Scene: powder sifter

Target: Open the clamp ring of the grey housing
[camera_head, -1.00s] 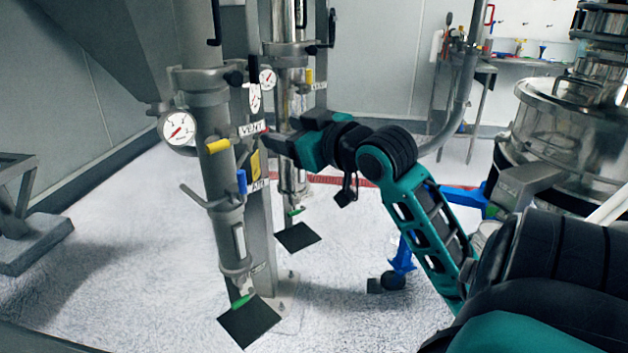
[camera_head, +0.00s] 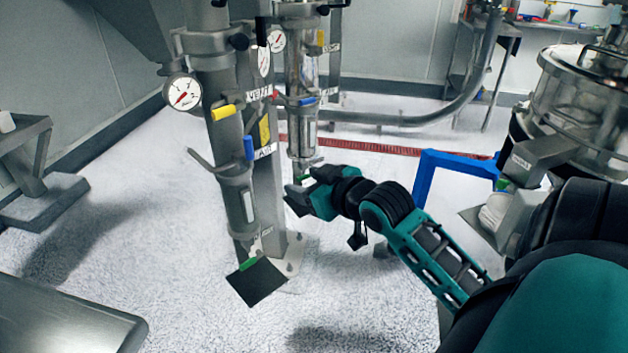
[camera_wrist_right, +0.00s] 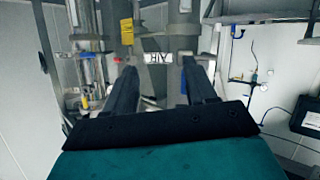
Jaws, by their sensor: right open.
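The grey housing (camera_head: 222,125) is an upright grey pipe at left centre of the head view. A clamp ring (camera_head: 205,42) with a dark knob (camera_head: 238,41) goes around its upper part. My right gripper (camera_head: 298,194) is right of and apart from the housing, well below the ring and in front of the lower end of the shiny pipe. In the right wrist view the two fingers (camera_wrist_right: 160,85) are spread with nothing held between them. Grey pipes and an upside-down label stand beyond the fingertips. My left gripper is not in view.
A gauge (camera_head: 183,92), a yellow handle (camera_head: 223,112) and a blue handle (camera_head: 248,147) stick out from the housing. A shiny pipe (camera_head: 301,75) stands behind. A steel sifter (camera_head: 580,95) is at right. A steel surface (camera_head: 65,320) fills the lower left; floor between is mostly clear.

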